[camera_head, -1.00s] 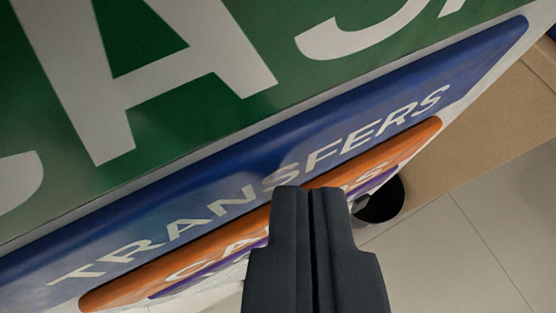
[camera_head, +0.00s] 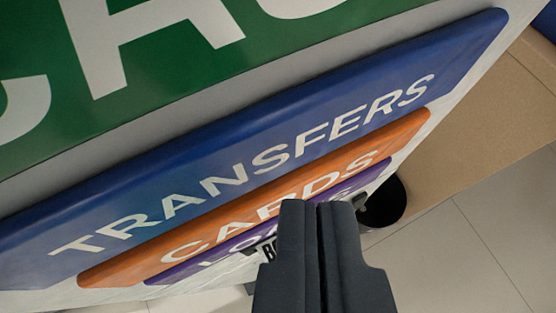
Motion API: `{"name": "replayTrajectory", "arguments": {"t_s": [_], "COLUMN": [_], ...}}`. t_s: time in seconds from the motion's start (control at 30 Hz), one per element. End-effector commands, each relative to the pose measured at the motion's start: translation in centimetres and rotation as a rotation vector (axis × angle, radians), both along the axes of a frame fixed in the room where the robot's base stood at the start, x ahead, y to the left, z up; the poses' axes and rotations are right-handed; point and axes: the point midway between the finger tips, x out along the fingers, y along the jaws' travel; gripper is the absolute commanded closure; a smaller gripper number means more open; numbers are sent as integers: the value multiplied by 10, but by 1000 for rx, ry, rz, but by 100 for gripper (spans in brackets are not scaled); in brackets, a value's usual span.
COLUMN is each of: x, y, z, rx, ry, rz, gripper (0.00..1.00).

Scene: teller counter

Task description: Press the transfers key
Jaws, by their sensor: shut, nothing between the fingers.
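The blue transfers key (camera_head: 300,119) runs diagonally across the middle of the view, with white letters reading TRANSFERS. My gripper (camera_head: 318,204) is shut and empty, at the lower middle of the view. In the picture its tips overlap the lower edge of the orange cards key (camera_head: 228,229), below the blue key's lettering. I cannot tell whether the tips touch anything. The blue key's whole word is visible.
A green key (camera_head: 185,70) with large white letters lies above the blue one. A purple key (camera_head: 225,245) shows below the orange one, partly hidden by my gripper. A dark round opening (camera_head: 388,203), a tan surface (camera_head: 470,135) and pale floor tiles (camera_head: 455,250) are at the right.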

Motion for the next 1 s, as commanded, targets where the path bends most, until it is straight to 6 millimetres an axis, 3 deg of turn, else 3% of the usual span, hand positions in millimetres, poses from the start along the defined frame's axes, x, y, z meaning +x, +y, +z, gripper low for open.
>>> {"name": "replayTrajectory", "arguments": {"t_s": [0.33,0.8,1.0], "x": [-4,-41,-47], "y": [-2,-15,-17], "z": [0,-2,0], "rx": [0,2,0], "ry": [-1,1,0], "rz": [0,-1,0], "gripper": [100,100,100]}}
